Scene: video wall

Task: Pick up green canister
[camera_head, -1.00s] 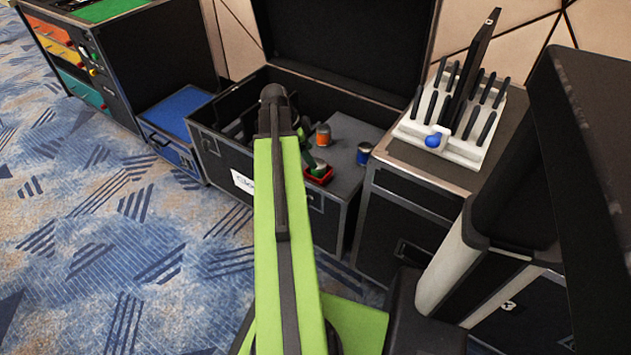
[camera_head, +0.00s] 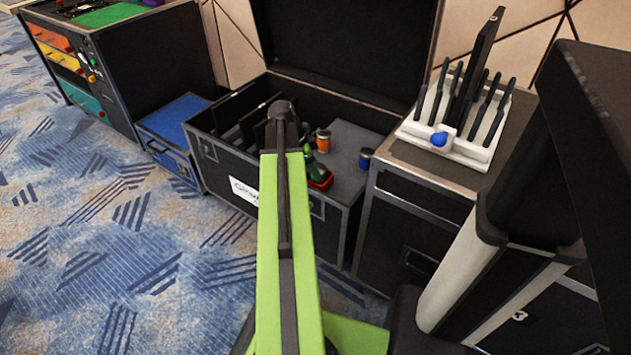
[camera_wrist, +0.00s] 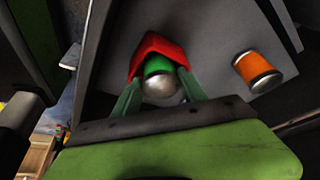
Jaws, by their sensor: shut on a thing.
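The green canister (camera_wrist: 158,68) has a silver domed end and sits at the red tray (camera_wrist: 150,46) in the wrist view. My gripper (camera_wrist: 160,88) is shut on it, with one green finger on each side. In the head view my gripper (camera_head: 312,165) is mostly hidden behind my arm, beside the red tray (camera_head: 321,180), inside the open black case. I cannot tell whether the canister is lifted clear of the tray.
An orange canister (camera_head: 323,141) stands close by on the grey surface (camera_head: 345,150), and a blue canister (camera_head: 365,158) stands farther right. The case's raised lid (camera_head: 340,45) is behind. A white rack (camera_head: 450,143) stands on the cabinet to the right.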

